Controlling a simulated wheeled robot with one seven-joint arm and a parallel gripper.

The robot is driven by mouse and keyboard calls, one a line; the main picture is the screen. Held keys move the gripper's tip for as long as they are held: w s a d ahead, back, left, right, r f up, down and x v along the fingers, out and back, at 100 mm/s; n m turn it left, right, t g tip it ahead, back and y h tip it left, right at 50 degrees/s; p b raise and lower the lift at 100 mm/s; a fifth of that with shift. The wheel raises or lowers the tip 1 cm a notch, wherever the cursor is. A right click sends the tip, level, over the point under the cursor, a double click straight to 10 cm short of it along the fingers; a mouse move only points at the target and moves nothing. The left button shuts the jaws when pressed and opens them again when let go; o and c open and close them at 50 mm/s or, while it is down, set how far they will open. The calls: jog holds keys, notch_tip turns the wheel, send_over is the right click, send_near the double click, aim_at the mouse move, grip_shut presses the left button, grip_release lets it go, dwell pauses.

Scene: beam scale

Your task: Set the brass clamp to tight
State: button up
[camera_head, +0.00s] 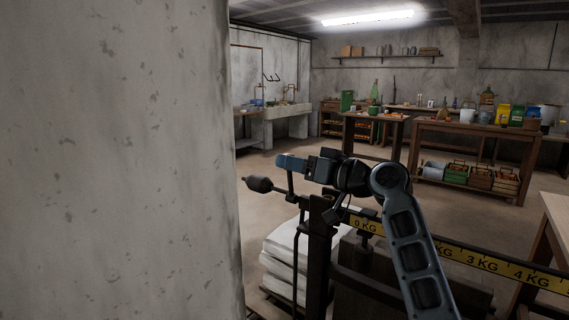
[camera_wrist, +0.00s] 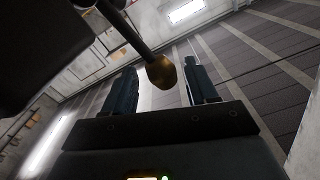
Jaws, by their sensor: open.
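The beam scale's yellow marked beam (camera_head: 483,263) runs to the right from a dark post (camera_head: 320,255), with a dark counterweight (camera_head: 259,184) at its left end. My gripper (camera_head: 288,162) is above the left part of the beam, pointing left. In the wrist view my gripper (camera_wrist: 162,78) is open, with a finger on each side of a dark rod. The rod's brass-coloured end (camera_wrist: 161,72) shows between the fingers, with gaps on both sides. It looks like the brass clamp's handle. The clamp's body and its setting cannot be made out; my arm covers part of the scale.
A pale concrete pillar (camera_head: 115,160) fills the left of the head view, close to the scale. Pale sacks (camera_head: 285,258) are stacked beside the post. A wooden bench (camera_head: 470,132) with crates stands behind. The floor between is clear.

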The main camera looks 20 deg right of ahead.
jog(key=shift+v, duration=1.9)
